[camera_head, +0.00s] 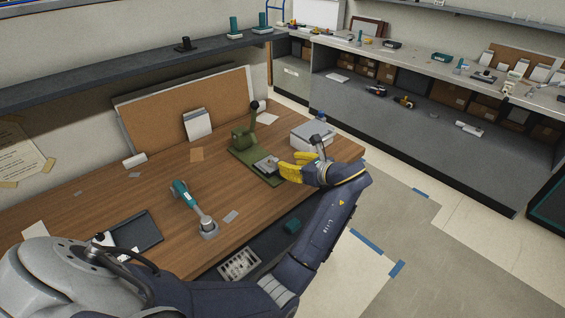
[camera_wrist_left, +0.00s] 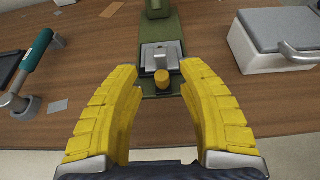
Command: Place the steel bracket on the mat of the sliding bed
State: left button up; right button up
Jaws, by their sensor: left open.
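The green press (camera_head: 243,138) stands on the wooden bench, with a lever that ends in a black knob. Its green base, the sliding bed (camera_wrist_left: 161,27), runs toward me. A grey steel bracket (camera_wrist_left: 159,58) rests on a pale plate with a dark edge on this bed; it also shows in the head view (camera_head: 267,162). I cannot tell the mat apart from this plate. A round brass knob (camera_wrist_left: 162,80) sits at the near end. My left gripper (camera_head: 291,166) is open, its yellow fingers (camera_wrist_left: 158,73) apart, empty between them, just short of the bracket. My right gripper is out of view.
A white-grey box with a handle (camera_head: 312,133) stands right of the press. A dark tray (camera_head: 136,232) lies at the bench's left. Wood is bare between tool and press.

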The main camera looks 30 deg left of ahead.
pick_arm(q)
jog(key=shift+v, duration=2.05)
